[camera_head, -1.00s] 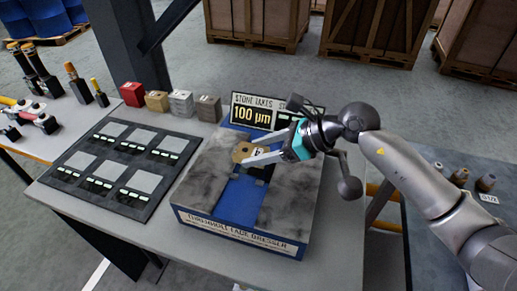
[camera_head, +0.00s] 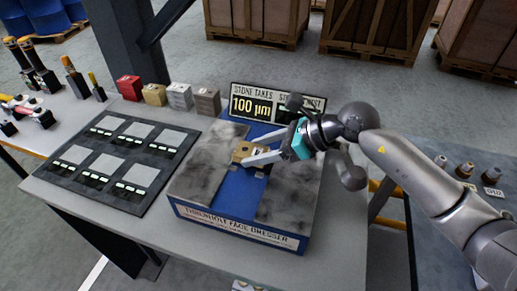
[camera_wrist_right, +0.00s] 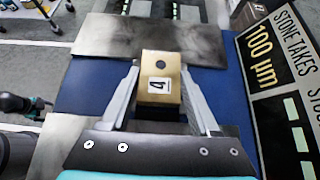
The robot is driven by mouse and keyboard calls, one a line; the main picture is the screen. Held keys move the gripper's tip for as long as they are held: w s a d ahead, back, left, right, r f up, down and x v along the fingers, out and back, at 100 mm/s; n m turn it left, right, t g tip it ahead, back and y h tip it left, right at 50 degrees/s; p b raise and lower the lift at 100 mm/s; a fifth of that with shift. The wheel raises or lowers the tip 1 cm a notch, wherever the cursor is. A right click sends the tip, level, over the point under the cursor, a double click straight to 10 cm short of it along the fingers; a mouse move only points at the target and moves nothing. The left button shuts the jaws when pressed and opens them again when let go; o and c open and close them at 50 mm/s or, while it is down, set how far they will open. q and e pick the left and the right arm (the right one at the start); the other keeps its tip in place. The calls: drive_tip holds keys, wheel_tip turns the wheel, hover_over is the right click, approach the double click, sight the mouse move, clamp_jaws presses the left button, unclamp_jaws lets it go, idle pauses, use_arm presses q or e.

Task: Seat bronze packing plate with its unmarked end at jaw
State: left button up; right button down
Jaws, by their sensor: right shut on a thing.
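The bronze packing plate (camera_head: 241,152) is a small golden block with a dark hole and a white label. In the right wrist view the plate (camera_wrist_right: 160,98) lies between the two fingers, its label reading a sideways 4. My right gripper (camera_head: 250,157) is shut on it, over the blue channel of the face dresser (camera_head: 236,192). The dresser has two mottled grey slabs flanking the channel. Whether the plate touches the channel floor or a jaw is unclear.
The display reading 100 µm (camera_head: 277,106) stands behind the dresser. A dark tray with several light squares (camera_head: 118,165) lies to the left. Red, yellow and grey blocks (camera_head: 180,96) stand in a row behind it. Tools stand at the far left.

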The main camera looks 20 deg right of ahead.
drive_tip(key=shift+f, duration=0.1)
idle(0.5)
drive_tip(key=shift+f+b, duration=0.5)
drive_tip(key=shift+b, duration=0.1)
drive_tip(key=shift+f, duration=0.1)
drive_tip(key=shift+c, duration=2.1)
unclamp_jaws()
drive_tip(key=o, duration=0.4)
drive_tip(key=shift+f, duration=0.15)
drive_tip(key=v, duration=1.5)
drive_tip(key=shift+s, duration=0.1)
